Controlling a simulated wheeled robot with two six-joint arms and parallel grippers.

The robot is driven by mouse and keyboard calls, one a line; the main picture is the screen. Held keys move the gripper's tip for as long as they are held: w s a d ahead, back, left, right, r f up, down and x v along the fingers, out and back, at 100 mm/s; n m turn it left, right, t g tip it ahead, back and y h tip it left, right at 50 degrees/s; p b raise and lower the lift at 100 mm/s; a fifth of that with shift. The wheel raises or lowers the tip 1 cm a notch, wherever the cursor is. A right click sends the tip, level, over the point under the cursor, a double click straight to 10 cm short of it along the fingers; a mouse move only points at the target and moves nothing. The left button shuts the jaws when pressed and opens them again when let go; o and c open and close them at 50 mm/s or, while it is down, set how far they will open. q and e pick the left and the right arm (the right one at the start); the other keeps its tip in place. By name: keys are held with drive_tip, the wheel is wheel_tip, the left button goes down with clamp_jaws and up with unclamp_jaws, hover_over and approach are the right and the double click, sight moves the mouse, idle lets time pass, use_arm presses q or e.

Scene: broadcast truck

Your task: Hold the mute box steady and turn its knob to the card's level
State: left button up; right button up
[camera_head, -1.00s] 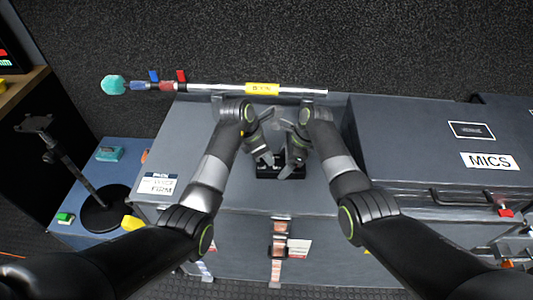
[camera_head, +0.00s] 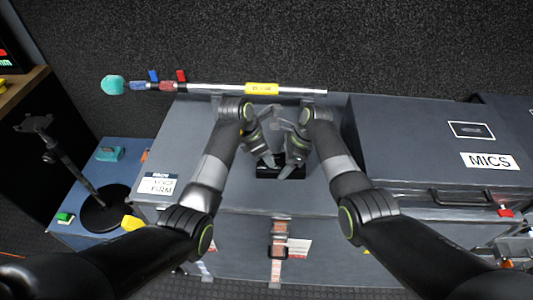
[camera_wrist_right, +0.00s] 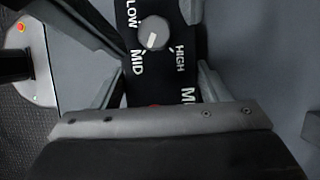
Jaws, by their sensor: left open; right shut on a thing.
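The black mute box (camera_head: 268,173) lies on the grey case lid, partly hidden by both grippers in the head view. In the right wrist view, the mute box (camera_wrist_right: 165,75) shows LOW, MID and HIGH labels and a round grey knob (camera_wrist_right: 153,32); its pale mark points roughly toward MID. My right gripper (camera_head: 290,168) is shut on the box, with its fingers along both sides in the wrist view. My left gripper (camera_head: 268,157) is open close to the box's left part. A white card (camera_head: 160,184) lies on the lid's left; its bottom word seems to be FIRM.
A boom pole (camera_head: 220,88) with a teal end lies along the back. A grey MICS case (camera_head: 400,140) stands right. A blue table (camera_head: 85,225) with a black stand (camera_head: 103,210) is left. Bare lid surrounds the box.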

use_arm(q)
drive_tip(key=v, duration=1.1)
drive_tip(key=shift+r, duration=0.25)
drive_tip(key=shift+a, duration=0.1)
